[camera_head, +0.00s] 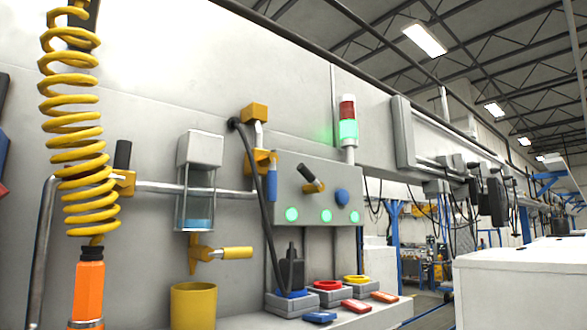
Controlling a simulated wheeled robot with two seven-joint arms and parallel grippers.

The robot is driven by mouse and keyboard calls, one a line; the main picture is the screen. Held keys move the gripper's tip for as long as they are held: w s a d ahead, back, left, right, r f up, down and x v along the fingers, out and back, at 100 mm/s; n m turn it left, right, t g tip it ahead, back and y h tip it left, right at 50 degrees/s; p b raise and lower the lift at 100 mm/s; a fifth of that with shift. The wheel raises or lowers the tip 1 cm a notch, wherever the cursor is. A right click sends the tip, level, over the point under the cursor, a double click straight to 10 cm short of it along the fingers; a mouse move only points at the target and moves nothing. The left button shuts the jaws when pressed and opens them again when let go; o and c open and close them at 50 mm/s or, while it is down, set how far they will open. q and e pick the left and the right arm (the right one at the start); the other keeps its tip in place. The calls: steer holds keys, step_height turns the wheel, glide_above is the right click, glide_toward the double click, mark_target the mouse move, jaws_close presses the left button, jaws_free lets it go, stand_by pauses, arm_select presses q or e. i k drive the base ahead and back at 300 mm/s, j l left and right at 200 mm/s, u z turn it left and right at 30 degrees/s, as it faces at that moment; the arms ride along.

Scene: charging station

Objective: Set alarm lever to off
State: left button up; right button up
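A grey control panel (325,190) is fixed to the wall, with a lever (311,179) on its face. Three round lights (326,216) on the panel glow green. A blue knob (342,197) sits right of the lever. A signal tower (348,122) above the panel has a dark red upper part and a lit green lower part. Neither of my grippers is in view.
Other levers are a black-handled one (122,156), a blue-handled one (272,181) and a yellow-handled one (234,253). A yellow coiled hose (77,140) hangs at the left. A yellow cup (193,304) and colored sockets, one with a black plug (292,270), are below.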

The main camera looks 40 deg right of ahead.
mark_target(306, 173)
steer(key=z, duration=1.55)
